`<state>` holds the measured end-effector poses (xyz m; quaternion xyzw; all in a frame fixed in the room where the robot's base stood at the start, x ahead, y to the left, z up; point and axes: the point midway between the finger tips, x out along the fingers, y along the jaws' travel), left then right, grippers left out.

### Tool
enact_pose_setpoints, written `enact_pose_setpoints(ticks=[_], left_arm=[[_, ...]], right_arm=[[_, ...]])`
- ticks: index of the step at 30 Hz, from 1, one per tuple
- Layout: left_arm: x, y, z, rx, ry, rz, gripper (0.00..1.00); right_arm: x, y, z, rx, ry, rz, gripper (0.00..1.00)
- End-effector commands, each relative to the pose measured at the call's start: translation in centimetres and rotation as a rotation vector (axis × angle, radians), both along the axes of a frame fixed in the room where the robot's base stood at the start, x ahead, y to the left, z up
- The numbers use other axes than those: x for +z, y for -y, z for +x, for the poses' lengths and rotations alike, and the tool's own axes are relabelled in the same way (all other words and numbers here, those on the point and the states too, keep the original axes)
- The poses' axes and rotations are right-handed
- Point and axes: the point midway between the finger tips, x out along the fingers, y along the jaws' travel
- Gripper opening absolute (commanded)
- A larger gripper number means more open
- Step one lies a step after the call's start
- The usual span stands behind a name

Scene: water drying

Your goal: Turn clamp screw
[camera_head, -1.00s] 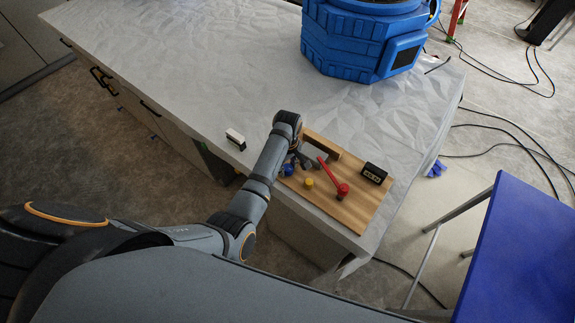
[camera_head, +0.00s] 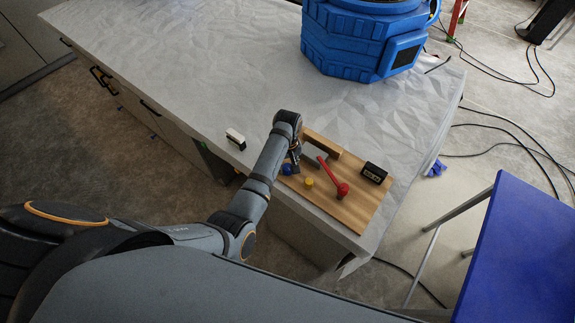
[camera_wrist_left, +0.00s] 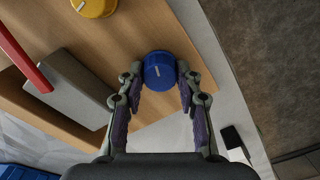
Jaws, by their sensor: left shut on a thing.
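A blue round knob (camera_head: 287,170) with a pale mark on its top stands at the left front of a wooden board (camera_head: 350,211). In the left wrist view the blue knob (camera_wrist_left: 159,71) sits between the fingertips of my left gripper (camera_wrist_left: 159,77), which is shut on its sides. In the head view my left gripper (camera_head: 295,159) points down at the knob, and its wrist partly covers that end of the board. My right gripper is in neither view.
A yellow knob (camera_head: 309,183), a red lever (camera_head: 332,177), a grey block (camera_head: 313,160) and a black display box (camera_head: 373,173) are on the board. A white-and-black block (camera_head: 236,139) lies to the left. A large blue container (camera_head: 350,45) stands at the back. The table's middle is clear.

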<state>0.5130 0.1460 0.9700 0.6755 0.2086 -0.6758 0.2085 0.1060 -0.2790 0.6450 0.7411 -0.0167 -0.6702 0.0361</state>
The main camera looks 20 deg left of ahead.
Motion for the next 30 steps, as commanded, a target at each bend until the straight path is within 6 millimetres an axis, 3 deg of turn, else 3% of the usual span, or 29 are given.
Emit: enact_pose_setpoints(ticks=[21,30], left_arm=[[0.10,0.07,0.12,-0.667,0.003,0.001,0.03],[0.12,0.10,0.13,-0.872,0.003,0.000,0.03]], right_arm=[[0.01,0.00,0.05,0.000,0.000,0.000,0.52],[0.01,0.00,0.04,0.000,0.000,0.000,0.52]])
